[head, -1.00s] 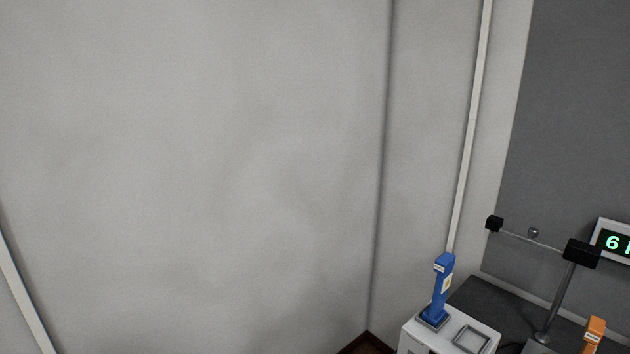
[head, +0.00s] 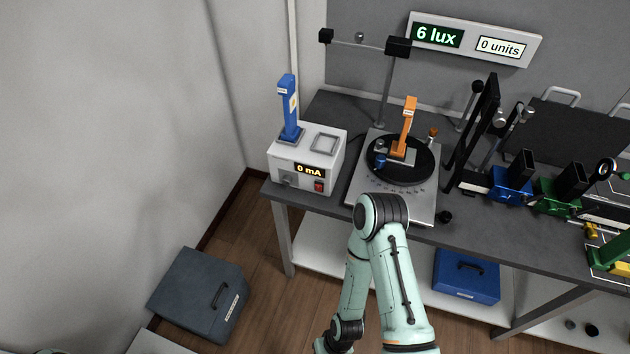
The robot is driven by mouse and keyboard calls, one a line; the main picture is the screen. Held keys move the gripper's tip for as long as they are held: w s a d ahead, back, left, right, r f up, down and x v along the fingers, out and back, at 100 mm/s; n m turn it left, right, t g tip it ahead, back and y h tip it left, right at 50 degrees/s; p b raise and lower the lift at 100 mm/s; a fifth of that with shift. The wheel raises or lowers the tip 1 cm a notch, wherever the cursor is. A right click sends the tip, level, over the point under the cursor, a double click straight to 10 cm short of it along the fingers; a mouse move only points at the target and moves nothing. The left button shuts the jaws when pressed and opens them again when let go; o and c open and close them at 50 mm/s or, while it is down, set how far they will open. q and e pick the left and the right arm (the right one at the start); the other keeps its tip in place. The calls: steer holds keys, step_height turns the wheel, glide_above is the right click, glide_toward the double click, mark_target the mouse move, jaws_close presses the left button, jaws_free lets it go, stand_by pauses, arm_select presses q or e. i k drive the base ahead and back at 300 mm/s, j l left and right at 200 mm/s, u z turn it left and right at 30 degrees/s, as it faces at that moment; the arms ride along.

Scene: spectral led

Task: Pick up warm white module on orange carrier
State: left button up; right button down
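The orange carrier (head: 405,130) stands upright on a black round turntable (head: 412,174) on the bench. A small pale label shows near its top; I cannot make out the warm white module itself. One of my arms, pale green, rises in the lower middle in front of the bench. Neither gripper can be made out in the head view.
The white supply box (head: 291,170) reads 0 mA and has an empty square seat on top. The display (head: 474,40) reads 6 lux and 0 units. Optical mounts (head: 511,186) crowd the bench's right side. A grey case (head: 198,290) is on the floor, a blue box (head: 466,277) on the lower shelf.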

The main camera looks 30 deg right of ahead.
mark_target(404, 129)
steer(key=k+z, duration=0.2)
steer(key=z, duration=1.45)
steer(key=i+l, duration=0.1)
steer(key=l, duration=0.3)
